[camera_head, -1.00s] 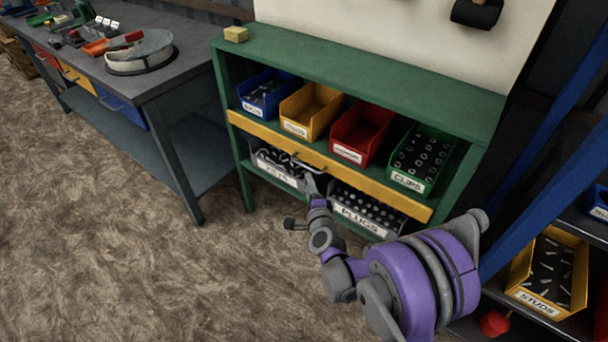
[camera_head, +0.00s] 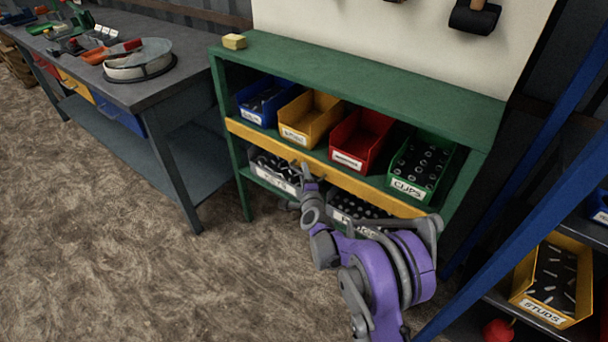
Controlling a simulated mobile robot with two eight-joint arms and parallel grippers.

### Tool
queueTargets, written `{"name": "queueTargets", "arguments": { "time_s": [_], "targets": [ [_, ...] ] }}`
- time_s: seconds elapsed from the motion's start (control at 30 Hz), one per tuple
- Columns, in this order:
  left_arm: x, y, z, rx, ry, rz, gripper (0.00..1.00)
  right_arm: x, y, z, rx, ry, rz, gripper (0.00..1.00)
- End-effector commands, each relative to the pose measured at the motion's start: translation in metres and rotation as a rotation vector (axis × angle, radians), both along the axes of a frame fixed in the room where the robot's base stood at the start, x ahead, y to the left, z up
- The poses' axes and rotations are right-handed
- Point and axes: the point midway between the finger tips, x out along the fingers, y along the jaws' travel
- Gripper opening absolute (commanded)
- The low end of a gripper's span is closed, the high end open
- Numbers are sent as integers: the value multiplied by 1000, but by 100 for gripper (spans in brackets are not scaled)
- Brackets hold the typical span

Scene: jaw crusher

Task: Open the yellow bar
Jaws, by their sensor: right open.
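The yellow bar (camera_head: 353,181) runs across the front of a green shelf unit (camera_head: 350,72), just below the upper row of bins. My right gripper (camera_head: 303,172) is at the bar's left-middle part, where a handle showed earlier. The gripper and wrist now largely hide that handle, and I cannot tell whether the fingers are around it or touching it. The right gripper is open. My left gripper is not in view.
Blue, yellow (camera_head: 309,117), red (camera_head: 361,138) and green bins stand above the bar, with parts bins (camera_head: 276,172) below. A grey workbench (camera_head: 160,92) stands left. Blue rack posts and a studs bin (camera_head: 551,280) are right. The floor ahead is clear.

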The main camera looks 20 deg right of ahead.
Motion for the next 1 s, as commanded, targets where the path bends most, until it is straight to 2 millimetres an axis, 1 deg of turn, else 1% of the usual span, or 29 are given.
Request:
{"name": "queueTargets", "arguments": {
  "time_s": [0.17, 0.27, 0.4, 0.43, 0.77, 1.0],
  "targets": [
    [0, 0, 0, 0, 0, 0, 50, 0, 0, 0, 0, 0, 0, 45],
    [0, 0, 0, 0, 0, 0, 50, 0, 0, 0, 0, 0, 0, 29],
    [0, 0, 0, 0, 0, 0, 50, 0, 0, 0, 0, 0, 0, 3],
    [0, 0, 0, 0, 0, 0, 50, 0, 0, 0, 0, 0, 0, 0],
    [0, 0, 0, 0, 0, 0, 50, 0, 0, 0, -2, -2, 0, 0],
    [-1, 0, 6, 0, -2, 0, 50, -1, 1, -1, -39, -29, 0, 0]
  ]
}}
